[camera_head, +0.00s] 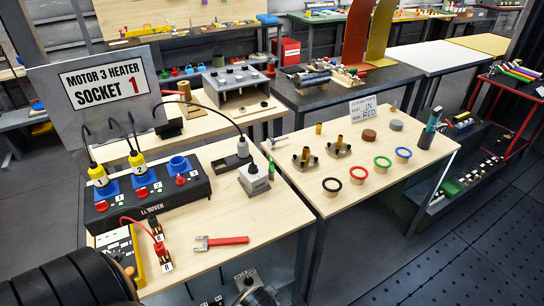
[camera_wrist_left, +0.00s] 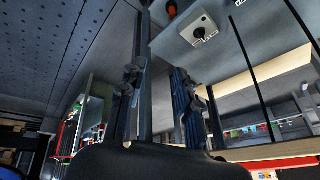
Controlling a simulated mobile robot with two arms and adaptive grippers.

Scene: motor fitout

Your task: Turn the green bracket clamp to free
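A slim green upright piece (camera_head: 271,166) stands beside a grey box (camera_head: 254,180) with a dark knob, near the right edge of the left workbench. I cannot tell whether this green piece is the bracket clamp, and its turn position is too small to read. In the left wrist view my left gripper (camera_wrist_left: 160,100) has its two dark fingers apart with nothing between them. A pale box with a round dark dial (camera_wrist_left: 203,33) lies beyond the fingers, at the upper right. My dark left arm fills the lower left of the head view. My right gripper is not in view.
The left bench holds a black socket unit (camera_head: 155,202) with blue sockets and cables, a yellow meter (camera_head: 118,250) and a red-handled tool (camera_head: 222,241). The right bench carries several coloured rings, brass fittings and a sign (camera_head: 364,110). Bare wood shows between them.

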